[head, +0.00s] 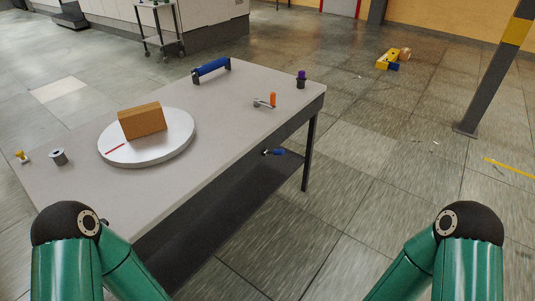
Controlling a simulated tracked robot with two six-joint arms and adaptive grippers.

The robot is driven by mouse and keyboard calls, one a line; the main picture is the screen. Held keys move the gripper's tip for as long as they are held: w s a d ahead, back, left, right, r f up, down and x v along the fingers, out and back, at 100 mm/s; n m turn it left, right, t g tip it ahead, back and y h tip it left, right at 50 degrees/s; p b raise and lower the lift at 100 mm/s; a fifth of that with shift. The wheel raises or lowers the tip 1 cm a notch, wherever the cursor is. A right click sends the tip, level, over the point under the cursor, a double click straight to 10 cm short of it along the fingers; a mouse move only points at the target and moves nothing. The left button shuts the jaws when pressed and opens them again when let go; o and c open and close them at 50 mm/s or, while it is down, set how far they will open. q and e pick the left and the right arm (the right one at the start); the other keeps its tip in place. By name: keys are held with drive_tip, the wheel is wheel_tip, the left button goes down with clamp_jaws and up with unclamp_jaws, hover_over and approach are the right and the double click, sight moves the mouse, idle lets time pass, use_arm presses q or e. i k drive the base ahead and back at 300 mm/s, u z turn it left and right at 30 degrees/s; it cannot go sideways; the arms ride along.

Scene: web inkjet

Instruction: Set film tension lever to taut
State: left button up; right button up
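A small lever with an upright orange grip (273,99) and a grey metal arm (263,104) sits on the grey table (235,110), toward its far right end. It is probably the film tension lever; its setting and any markings are too small to read. Parts of my two green arms show at the lower left and lower right, both well short of the lever. Neither gripper is in view.
The table also holds a blue roller (212,67), a white turntable (170,151) with a brown box (142,121), a purple-topped dark holder (301,80), a grey spool (58,156) and a small yellow item (21,157). A dark lower shelf (225,208) juts out. Floor at right is mostly clear.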

sight(265, 152)
drive_tip(key=z, duration=0.2)
drive_tip(key=i, duration=1)
drive_tip(key=u, duration=1.45)
drive_tip(key=k, duration=0.85)
drive_tip(key=z, duration=0.15)
drive_tip(key=i, duration=0.7)
